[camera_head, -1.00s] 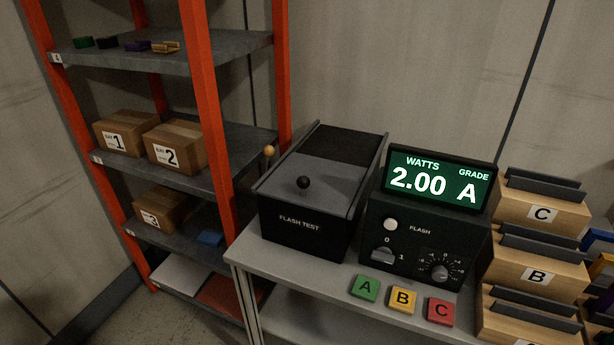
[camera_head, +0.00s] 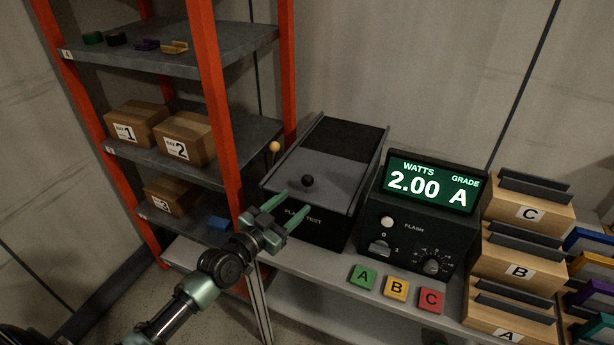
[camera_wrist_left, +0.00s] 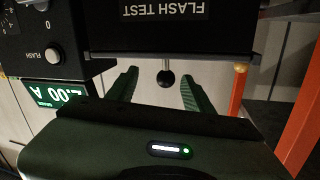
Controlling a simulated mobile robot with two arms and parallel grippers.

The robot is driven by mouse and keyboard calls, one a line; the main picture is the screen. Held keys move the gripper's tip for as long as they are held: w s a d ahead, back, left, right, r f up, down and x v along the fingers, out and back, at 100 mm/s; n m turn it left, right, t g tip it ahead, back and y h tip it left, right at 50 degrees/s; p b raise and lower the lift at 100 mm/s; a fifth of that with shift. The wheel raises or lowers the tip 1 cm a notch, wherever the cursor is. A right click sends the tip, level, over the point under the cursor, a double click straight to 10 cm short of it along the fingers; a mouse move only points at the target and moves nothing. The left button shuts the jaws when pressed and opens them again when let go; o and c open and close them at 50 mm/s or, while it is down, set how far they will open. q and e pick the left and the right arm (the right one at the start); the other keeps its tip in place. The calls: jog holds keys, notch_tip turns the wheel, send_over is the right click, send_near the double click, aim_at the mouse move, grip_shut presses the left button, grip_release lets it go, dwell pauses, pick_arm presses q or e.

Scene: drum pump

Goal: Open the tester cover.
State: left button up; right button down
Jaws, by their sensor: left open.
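The flash tester (camera_head: 322,232) is a black box on the grey bench. Its grey cover (camera_head: 300,158) lies flat over the front part of the top, between two side rails, with a darker black panel behind it. A round black knob (camera_head: 307,180) stands on the cover near its front edge. My left gripper (camera_head: 294,205) is open and empty, in front of the box and just short of the knob in the head view. In the left wrist view, the knob (camera_wrist_left: 166,78) shows between the two green fingers (camera_wrist_left: 158,84), apart from both. My right gripper is not in view.
A meter (camera_head: 418,222) reading 2.00 A stands right of the tester. Green, yellow and red A, B, C tiles (camera_head: 396,288) lie in front of it. Labelled wooden trays (camera_head: 515,262) are stacked at right. An orange-framed shelf (camera_head: 207,90) and a yellow ball-topped lever (camera_head: 274,148) are at left.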

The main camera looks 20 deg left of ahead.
aim_at(304, 184)
pick_arm(q)
jog(key=shift+w+a+r+t, duration=0.2)
jog(key=shift+w+r, duration=0.1)
jog(key=shift+r, duration=0.3)
jog(key=shift+w+a+r+t, duration=0.1)
jog(key=shift+w+r+t, duration=0.15)
jog(key=shift+r, duration=0.3)
jog(key=x, duration=0.7)
jog(key=shift+w+f+p, duration=0.15)
jog(key=shift+f+p, duration=0.05)
jog(key=shift+p, duration=0.1)
grip_shut()
